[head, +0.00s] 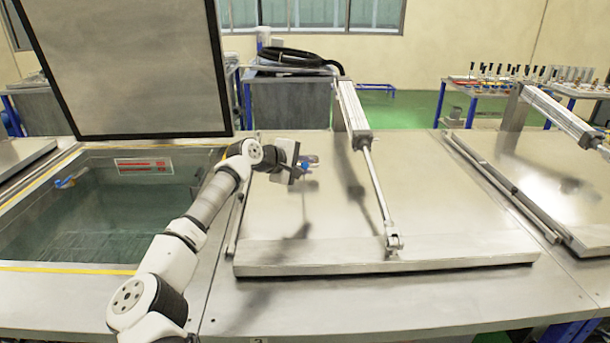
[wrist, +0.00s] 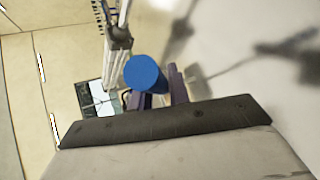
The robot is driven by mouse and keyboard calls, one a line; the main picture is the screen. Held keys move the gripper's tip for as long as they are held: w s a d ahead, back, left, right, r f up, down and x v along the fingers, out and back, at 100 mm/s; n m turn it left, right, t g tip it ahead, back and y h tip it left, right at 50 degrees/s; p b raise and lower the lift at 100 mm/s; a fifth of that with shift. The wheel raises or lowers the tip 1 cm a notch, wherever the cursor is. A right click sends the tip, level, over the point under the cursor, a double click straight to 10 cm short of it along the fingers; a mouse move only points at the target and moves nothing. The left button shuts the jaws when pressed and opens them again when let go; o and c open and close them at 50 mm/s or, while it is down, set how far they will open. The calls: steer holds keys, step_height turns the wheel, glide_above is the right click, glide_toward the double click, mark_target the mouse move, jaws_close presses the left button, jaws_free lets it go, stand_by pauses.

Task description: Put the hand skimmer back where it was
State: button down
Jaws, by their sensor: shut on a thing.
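My gripper (head: 304,165) is raised over the closed metal lid (head: 300,215) in the middle of the head view. It is shut on the hand skimmer (head: 308,160), of which only a small blue part shows there. In the wrist view, the skimmer's round blue end (wrist: 146,73) stands at the dark purple fingers of my gripper (wrist: 163,96).
An open tank (head: 100,215) with water is at left, its lid (head: 130,70) raised. A blue fitting (head: 65,182) is on its wall. A pneumatic cylinder (head: 354,115) and rod slant over the closed lid, right of my gripper. Another lid (head: 550,180) lies at right.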

step_height(320, 180, down, 3)
steer(key=shift+f+p, duration=0.2)
steer(key=shift+p, duration=0.55)
steer(key=shift+f, duration=0.25)
steer(key=shift+f+b, duration=0.2)
steer(key=shift+b, duration=0.15)
steer(key=c, duration=1.3)
jaws_free()
steer(key=shift+c, duration=0.2)
steer(key=shift+r, duration=0.1)
steer(key=shift+r, duration=0.1)
